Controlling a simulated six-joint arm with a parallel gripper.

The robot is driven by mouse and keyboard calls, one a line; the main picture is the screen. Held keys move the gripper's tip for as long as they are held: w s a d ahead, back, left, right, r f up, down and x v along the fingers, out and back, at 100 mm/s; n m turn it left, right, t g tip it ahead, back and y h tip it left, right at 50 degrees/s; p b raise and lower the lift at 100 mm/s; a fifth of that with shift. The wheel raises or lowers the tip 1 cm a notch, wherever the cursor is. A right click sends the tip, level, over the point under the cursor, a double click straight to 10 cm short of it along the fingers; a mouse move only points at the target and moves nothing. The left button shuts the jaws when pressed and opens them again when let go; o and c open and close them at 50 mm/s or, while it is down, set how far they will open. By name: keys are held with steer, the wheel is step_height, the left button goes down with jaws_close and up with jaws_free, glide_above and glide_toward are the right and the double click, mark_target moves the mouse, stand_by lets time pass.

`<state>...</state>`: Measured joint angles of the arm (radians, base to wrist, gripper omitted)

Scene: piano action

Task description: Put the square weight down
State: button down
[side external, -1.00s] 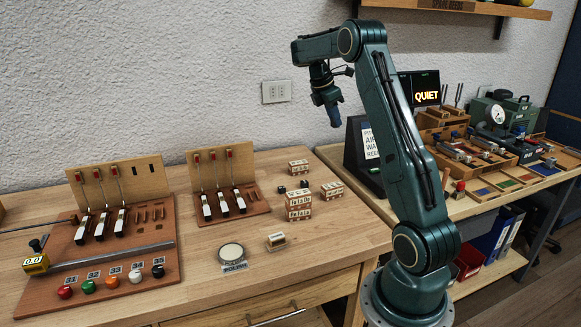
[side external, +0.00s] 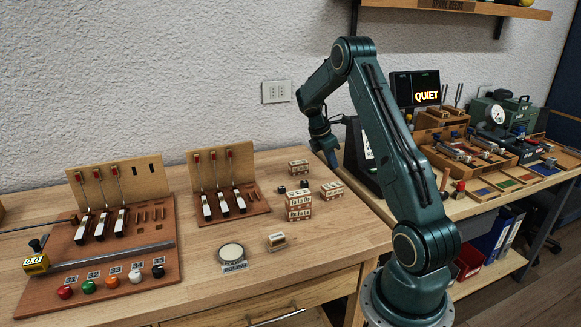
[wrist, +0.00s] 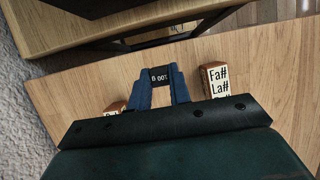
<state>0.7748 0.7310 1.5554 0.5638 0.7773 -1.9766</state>
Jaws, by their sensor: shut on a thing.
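In the wrist view my gripper (wrist: 160,82) is shut on a small dark square weight (wrist: 160,74) with pale lettering, held between the two blue fingertips. In the side view my gripper (side external: 330,158) points down above the back right end of the wooden bench; the held weight cannot be made out there. Whether the weight touches the bench top is unclear. Two other small dark pieces (side external: 304,184) (side external: 282,189) sit on the bench to the lower left of my gripper.
Lettered wooden blocks (side external: 298,205) stand near the dark pieces; one shows right of the fingers (wrist: 215,80). A key rack (side external: 228,190) and a round pad (side external: 231,252) are farther left. A dark sign stand (side external: 360,155) is close right of my gripper.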

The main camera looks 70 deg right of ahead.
steer(key=shift+f, duration=0.45)
steer(key=shift+f, duration=0.1)
steer(key=shift+f, duration=2.05)
steer(key=shift+f, duration=0.15)
steer(key=c, duration=1.3)
jaws_free()
steer(key=v, duration=1.2)
